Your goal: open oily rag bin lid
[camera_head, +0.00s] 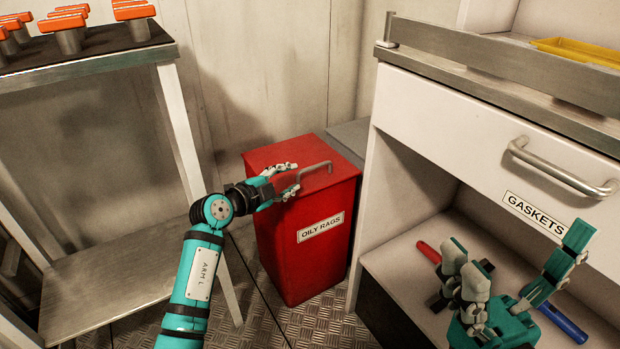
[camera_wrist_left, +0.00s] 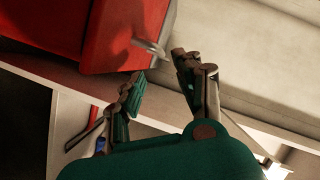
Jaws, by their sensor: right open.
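The red oily rag bin (camera_head: 322,262) stands on the floor in the head view, labelled "OILY RAGS". Its red lid (camera_head: 272,155) lies flat and shut on top, with a metal bar handle (camera_head: 316,171) near its right side. My left gripper (camera_head: 293,180) is over the lid, just left of the handle, with its fingers apart and pointing toward it. In the left wrist view the handle (camera_wrist_left: 150,47) shows just beyond the spread fingertips of my left gripper (camera_wrist_left: 158,78); I cannot tell if they touch. My right gripper (camera_head: 518,248) is open and empty at lower right.
A white cabinet (camera_head: 400,200) with a "GASKETS" drawer (camera_head: 490,140) stands right of the bin. Its lower shelf holds a red-handled tool (camera_head: 429,252) and a blue one (camera_head: 562,322). A metal rack (camera_head: 110,275) stands left. Patterned floor is free before the bin.

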